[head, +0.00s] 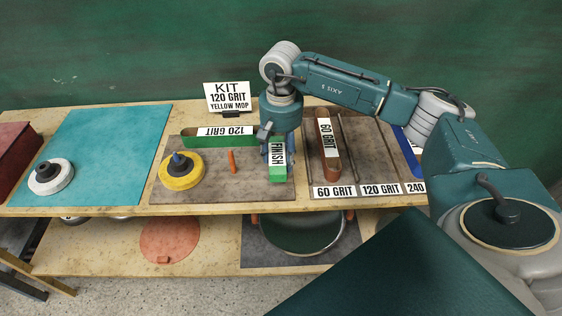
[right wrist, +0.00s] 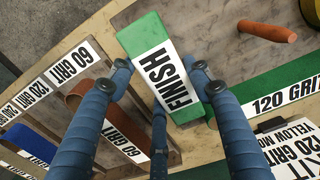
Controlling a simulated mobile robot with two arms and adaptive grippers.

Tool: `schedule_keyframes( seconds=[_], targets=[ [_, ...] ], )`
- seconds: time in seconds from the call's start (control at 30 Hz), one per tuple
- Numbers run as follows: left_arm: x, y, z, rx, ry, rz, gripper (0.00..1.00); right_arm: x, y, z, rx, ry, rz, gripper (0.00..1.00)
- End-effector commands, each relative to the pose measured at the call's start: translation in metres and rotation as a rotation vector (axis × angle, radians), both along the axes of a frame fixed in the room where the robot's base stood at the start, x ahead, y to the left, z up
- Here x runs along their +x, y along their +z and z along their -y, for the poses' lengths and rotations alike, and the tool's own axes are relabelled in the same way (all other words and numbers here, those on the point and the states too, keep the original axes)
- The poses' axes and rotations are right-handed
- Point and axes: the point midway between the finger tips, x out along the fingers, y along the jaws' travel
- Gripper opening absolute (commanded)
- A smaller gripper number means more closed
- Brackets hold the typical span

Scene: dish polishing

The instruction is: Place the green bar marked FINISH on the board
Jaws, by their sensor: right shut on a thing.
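The green bar with the white FINISH label (head: 277,172) is at the right end of the grey-brown board (head: 225,190). My right gripper (head: 277,143) points down over the bar and is shut on it. In the right wrist view the bar (right wrist: 150,45) lies between the blue fingers of my gripper (right wrist: 160,75). I cannot tell whether the bar touches the board or hangs just above it. On the board are a yellow mop wheel (head: 182,176), an orange peg (head: 232,161) and a green 120 GRIT belt (head: 220,133). My left gripper is not in view.
A brown 60 GRIT belt (head: 328,148) stands in a rack right of the board, with grit labels (head: 335,191) in front. A KIT card (head: 228,97) stands behind. A white wheel (head: 50,176) lies on a teal mat (head: 110,150). A pan (head: 303,236) is on the lower shelf.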

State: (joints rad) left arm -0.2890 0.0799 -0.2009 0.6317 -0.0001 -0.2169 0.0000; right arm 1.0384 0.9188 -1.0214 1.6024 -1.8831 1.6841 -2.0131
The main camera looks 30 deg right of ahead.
Motion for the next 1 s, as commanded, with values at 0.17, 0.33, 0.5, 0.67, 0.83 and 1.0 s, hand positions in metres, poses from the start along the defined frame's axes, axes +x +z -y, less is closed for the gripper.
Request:
schedule_keyframes(
  seconds=[0.17, 0.33, 0.5, 0.67, 0.83, 1.0],
  targets=[
    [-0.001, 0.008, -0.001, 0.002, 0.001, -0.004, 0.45, -0.001, -0.023, 0.0, 0.0, 0.0, -0.004, 0.12],
    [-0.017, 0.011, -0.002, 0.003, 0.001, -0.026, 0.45, 0.0, -0.041, -0.001, 0.001, 0.0, -0.001, 0.12],
    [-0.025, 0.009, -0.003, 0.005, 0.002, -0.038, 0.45, 0.0, -0.042, 0.0, 0.0, 0.001, 0.001, 0.12],
    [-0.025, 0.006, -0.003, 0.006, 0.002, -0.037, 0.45, 0.0, -0.045, 0.0, 0.001, 0.001, 0.001, 0.12],
    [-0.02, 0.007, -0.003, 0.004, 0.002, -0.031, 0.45, -0.001, -0.045, 0.0, 0.0, 0.001, -0.001, 0.69],
    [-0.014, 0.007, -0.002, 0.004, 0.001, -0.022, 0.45, -0.001, -0.045, 0.0, 0.0, 0.001, -0.001, 0.69]
  ],
)
